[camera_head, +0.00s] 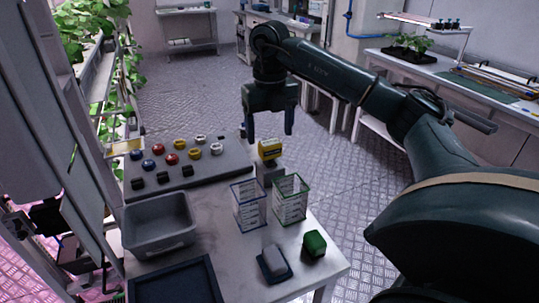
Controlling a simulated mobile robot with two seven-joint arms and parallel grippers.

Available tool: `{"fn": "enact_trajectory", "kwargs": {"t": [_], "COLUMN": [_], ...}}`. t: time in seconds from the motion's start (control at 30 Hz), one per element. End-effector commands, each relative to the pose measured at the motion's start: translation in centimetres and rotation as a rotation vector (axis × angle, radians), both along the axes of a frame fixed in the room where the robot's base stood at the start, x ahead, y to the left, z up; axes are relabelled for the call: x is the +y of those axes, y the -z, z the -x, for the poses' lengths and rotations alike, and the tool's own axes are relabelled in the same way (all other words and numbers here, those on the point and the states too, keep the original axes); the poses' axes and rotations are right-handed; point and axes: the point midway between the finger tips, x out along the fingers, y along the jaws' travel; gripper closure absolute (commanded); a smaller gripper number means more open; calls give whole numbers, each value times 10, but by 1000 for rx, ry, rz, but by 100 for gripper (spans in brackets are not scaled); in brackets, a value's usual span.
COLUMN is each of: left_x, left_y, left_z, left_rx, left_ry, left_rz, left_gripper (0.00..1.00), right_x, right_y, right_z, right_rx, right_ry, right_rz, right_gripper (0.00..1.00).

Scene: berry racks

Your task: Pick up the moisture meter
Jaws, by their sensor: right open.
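The moisture meter appears to be the yellow device (269,149) with a dark face, on a small grey stand at the back right edge of the table (210,244). My right gripper (270,130) hangs above and just behind it in the picture, fingers pointing down and spread apart. Nothing shows between the fingers. The gap in depth between the fingers and the yellow device is hard to judge. I cannot make out my left gripper.
A grey board (215,172) holds several coloured round pieces. A grey bin (160,243), a blue wire basket (235,190) and a green wire basket (279,183) stand in front. Plant racks line the left.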

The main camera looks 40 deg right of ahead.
Motion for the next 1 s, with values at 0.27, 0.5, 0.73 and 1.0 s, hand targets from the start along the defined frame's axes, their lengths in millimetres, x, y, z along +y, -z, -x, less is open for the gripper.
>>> {"fn": "enact_trajectory", "kwargs": {"t": [0.27,0.5,0.73,1.0], "left_x": [3,4,3,1], "left_y": [-3,-5,0,0], "left_z": [-2,-1,0,1], "left_rx": [-7,-5,6,6], "left_ry": [-7,-6,-6,-3], "left_rz": [-4,-10,-13,-10], "left_gripper": [100,100,100,100], "right_x": [0,-4,-4,-4], "right_y": [25,60,73,72], "right_z": [-1,-3,-3,-3], "right_rx": [0,2,-2,-2], "right_ry": [-2,-3,-4,-4], "right_rz": [-2,-1,-2,-3], "right_gripper": [27,27,27,37]}}
